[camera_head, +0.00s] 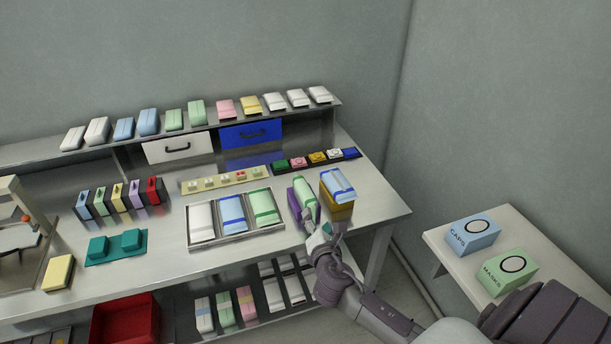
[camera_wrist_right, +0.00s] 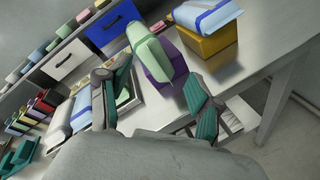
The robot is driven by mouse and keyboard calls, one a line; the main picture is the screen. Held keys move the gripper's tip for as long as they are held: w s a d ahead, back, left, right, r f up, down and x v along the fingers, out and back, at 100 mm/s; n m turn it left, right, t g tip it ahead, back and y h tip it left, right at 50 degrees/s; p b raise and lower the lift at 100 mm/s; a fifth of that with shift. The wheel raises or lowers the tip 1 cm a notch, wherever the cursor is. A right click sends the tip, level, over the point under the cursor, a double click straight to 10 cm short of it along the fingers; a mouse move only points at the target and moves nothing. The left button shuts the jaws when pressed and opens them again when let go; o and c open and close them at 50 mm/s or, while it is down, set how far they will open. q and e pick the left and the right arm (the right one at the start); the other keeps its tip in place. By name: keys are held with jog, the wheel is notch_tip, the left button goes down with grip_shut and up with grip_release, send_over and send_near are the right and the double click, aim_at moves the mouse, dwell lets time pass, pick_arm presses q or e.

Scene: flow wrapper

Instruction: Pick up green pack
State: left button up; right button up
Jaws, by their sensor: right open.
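A light green pack (camera_head: 304,190) with a darker green band lies on a purple block (camera_head: 295,208) near the right end of the bench. It also shows in the right wrist view (camera_wrist_right: 148,50), on the purple block (camera_wrist_right: 178,62). My right gripper (camera_head: 325,233) is at the bench's front edge, just in front of this pack. In the wrist view its teal-padded fingers (camera_wrist_right: 158,95) are wide apart, with the pack beyond them and nothing between them. Another green pack (camera_head: 264,205) lies in the metal tray's right compartment. My left gripper is not in view.
A blue-and-white pack (camera_head: 337,183) on a yellow block (camera_head: 341,211) stands close to the right of the purple block. The metal tray (camera_head: 238,238) is close on the left. Boxes labelled CAPS (camera_head: 470,242) and MASKS (camera_head: 507,278) sit on a side table.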

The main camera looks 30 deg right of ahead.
aim_at(305, 197)
jog(key=s+r+n+y+p, duration=0.3)
jog(key=s+n+p, duration=0.2)
jog(key=n+p, duration=0.55)
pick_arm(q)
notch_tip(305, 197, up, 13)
pick_arm(e)
jog(key=shift+n+g, duration=0.35)
jog(key=shift+g, duration=0.15)
jog(key=b+x, duration=0.1)
jog(key=x, duration=0.1)
jog(key=b+x, duration=0.1)
jog(key=x, duration=0.2)
jog(key=b+x, duration=0.2)
jog(key=shift+w+a+f, duration=0.2)
jog(key=shift+a+f, duration=0.1)
jog(key=shift+f, duration=0.05)
jog(key=shift+w, duration=0.25)
jog(key=b+x, duration=0.4)
jog(key=shift+w+f, duration=0.25)
jog(key=shift+f, duration=0.05)
jog(key=shift+w+d, duration=0.15)
jog(key=shift+w, duration=0.25)
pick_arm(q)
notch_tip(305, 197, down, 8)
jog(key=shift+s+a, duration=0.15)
pick_arm(e)
jog(key=shift+s+r, duration=0.1)
